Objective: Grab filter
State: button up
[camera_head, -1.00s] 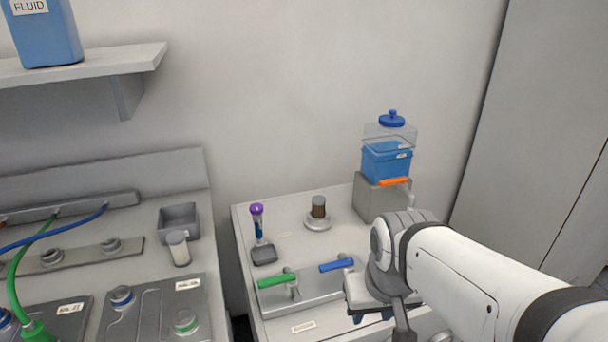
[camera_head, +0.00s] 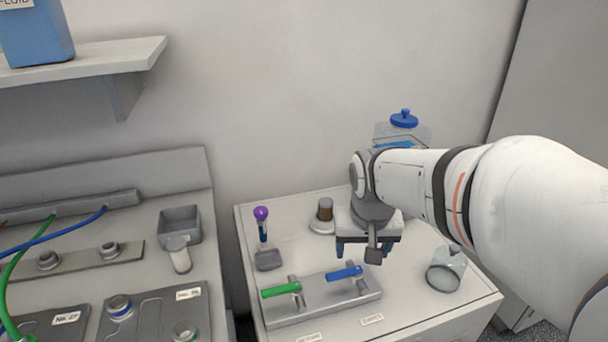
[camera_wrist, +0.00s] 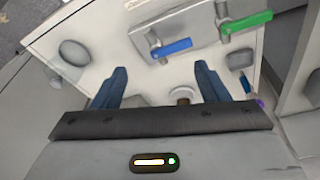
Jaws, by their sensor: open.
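A small brown cylinder (camera_head: 325,209), which looks like the filter, stands upright on a round grey base on the bench. My gripper (camera_head: 364,249) is to its right and nearer the camera, above the bench, with its blue fingers apart and nothing between them. In the wrist view, my gripper (camera_wrist: 161,68) also shows spread fingers over bare bench. A round grey base (camera_wrist: 183,92) shows there just beyond the gripper body's edge, partly hidden; the brown part cannot be made out clearly.
A grey block with a green handle (camera_head: 281,289) and a blue handle (camera_head: 344,272) lies in front of my gripper. A purple-topped tool (camera_head: 261,226) stands left. A grey cup (camera_head: 445,272) lies right. A blue-lidded container (camera_head: 403,121) is partly hidden behind my arm.

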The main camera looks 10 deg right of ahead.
jog(key=w+m+p, duration=0.1)
jog(key=w+m, duration=0.1)
jog(key=w, duration=1.1)
jog(key=m+h+p, duration=0.2)
jog(key=m, duration=0.1)
send_near(325, 202)
jog(key=shift+t, duration=0.4)
jog(key=f, duration=0.2)
jog(key=d+f, duration=0.1)
jog(key=f, duration=0.1)
jog(key=shift+w+f, duration=0.1)
jog(key=shift+f, duration=0.15)
jog(key=x, duration=0.2)
jog(key=p+x, duration=0.1)
jog(key=x, duration=0.5)
jog(key=shift+w+r+p, duration=0.15)
jog(key=shift+w+p, duration=0.1)
jog(key=shift+p, duration=0.1)
jog(key=shift+d+f, duration=0.1)
jog(key=shift+f, duration=0.2)
jog(key=c, duration=1.1)
